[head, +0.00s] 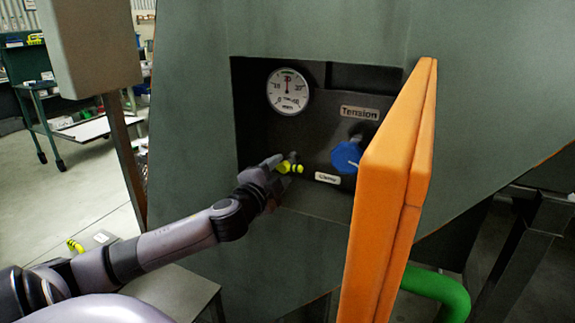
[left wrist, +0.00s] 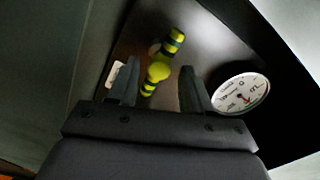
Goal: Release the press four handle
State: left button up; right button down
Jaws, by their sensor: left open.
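The press handle is a small yellow lever with dark bands, mounted on the dark recessed panel (head: 255,140). In the head view the yellow handle (head: 289,166) sits left of a small white label. My left gripper (head: 280,163) is at the handle, its arm coming in from the lower left. In the left wrist view the handle (left wrist: 159,70) lies between the two spread fingers of the left gripper (left wrist: 158,88). The fingers stand apart from it on both sides; contact is not visible. My right gripper is not in view.
A round gauge (head: 288,92) is above the handle. A blue knob (head: 346,157) under a "Tension" label (head: 360,113) is to the right. An open orange door (head: 385,195) juts out on the right. A grey post and box (head: 92,45) stand at upper left.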

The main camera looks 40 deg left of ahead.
aim_at(283, 169)
pick_arm(q)
jog(key=shift+x, duration=2.4)
jog(key=shift+d, duration=0.1)
